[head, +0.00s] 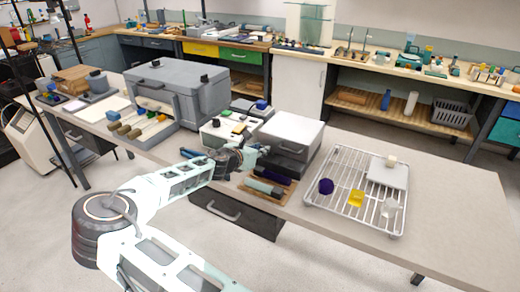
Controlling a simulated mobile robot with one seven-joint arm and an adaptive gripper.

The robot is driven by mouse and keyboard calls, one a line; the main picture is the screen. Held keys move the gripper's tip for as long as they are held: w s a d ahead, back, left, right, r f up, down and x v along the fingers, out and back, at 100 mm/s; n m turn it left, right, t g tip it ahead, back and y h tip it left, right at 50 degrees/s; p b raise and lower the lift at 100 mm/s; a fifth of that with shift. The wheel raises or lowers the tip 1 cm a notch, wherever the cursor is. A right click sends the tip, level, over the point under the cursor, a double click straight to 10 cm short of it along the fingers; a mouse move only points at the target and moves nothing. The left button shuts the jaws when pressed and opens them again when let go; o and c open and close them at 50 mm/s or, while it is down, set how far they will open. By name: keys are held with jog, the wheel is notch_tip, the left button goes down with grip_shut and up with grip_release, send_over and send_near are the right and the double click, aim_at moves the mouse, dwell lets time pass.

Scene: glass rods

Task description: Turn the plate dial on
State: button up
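A low light-grey unit (222,132) with small yellow and black items on top stands mid-table and looks like the plate. Its front is partly behind my arm, and I cannot make out a dial on it. My gripper (250,157) is at the front of the table, just in front of this unit and left of a grey box. The gripper is small and dark here. I cannot tell whether its fingers are open or shut, or whether they touch anything.
A grey lidded box (292,130) stands right of my gripper, with a wooden tray (272,200) in front. A wire rack (340,207) holds several small objects. A large grey case (178,85) stands left. The table's right end is clear.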

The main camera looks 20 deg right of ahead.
grip_shut()
jog(key=shift+a, duration=0.1)
jog(key=shift+w+a+m+g+h+b, duration=0.15)
jog(key=shift+m+g+h+b, duration=0.15)
jog(key=shift+m+g, duration=0.35)
jog(key=shift+w+d+m+g+h+b, duration=0.1)
jog(key=shift+w+m+g+h+b, duration=0.2)
jog(key=shift+m+g, duration=0.4)
jog(key=shift+w+a+m+g+h+b, duration=0.1)
jog(key=shift+m+g+h, duration=0.3)
jog(key=shift+m+g, duration=0.25)
jog(key=shift+w+m+g+h+b, duration=0.15)
jog(key=shift+m+g+h+b, duration=0.15)
jog(key=shift+m+g+b, duration=0.65)
jog(key=shift+w+m+g, duration=0.1)
jog(key=shift+m+g, duration=0.75)
jog(key=shift+g, duration=0.4)
jog(key=o, duration=0.6)
grip_release()
jog(key=shift+o, duration=0.2)
